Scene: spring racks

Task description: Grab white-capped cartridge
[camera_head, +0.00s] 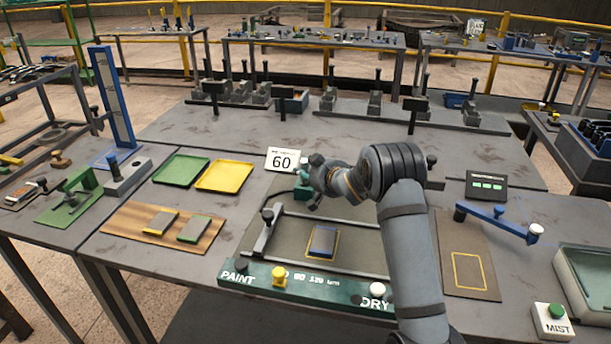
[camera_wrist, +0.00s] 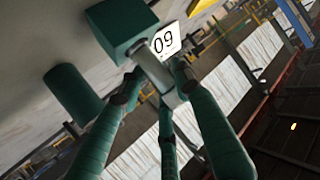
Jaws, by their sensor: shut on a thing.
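My gripper (camera_head: 314,188) is at the middle of the bench, beside a small teal block (camera_head: 302,193) and in front of the "60" sign. In the wrist view my gripper's green fingers (camera_wrist: 158,88) are closed around a pale grey cylinder (camera_wrist: 151,66) with a whitish end, which looks like the white-capped cartridge. Its other end meets the teal block (camera_wrist: 120,30), and I cannot tell whether it is seated in it or apart. In the head view the cartridge is mostly hidden by my gripper.
The "60" sign (camera_head: 283,159) stands close behind. Green (camera_head: 181,170) and yellow (camera_head: 224,176) trays lie left. A framed station with a blue plate (camera_head: 323,242) and a green PAINT/DRY panel (camera_head: 320,292) is in front. A blue lever (camera_head: 497,220) stands right. A teal cylinder (camera_wrist: 75,92) is beside the fingers.

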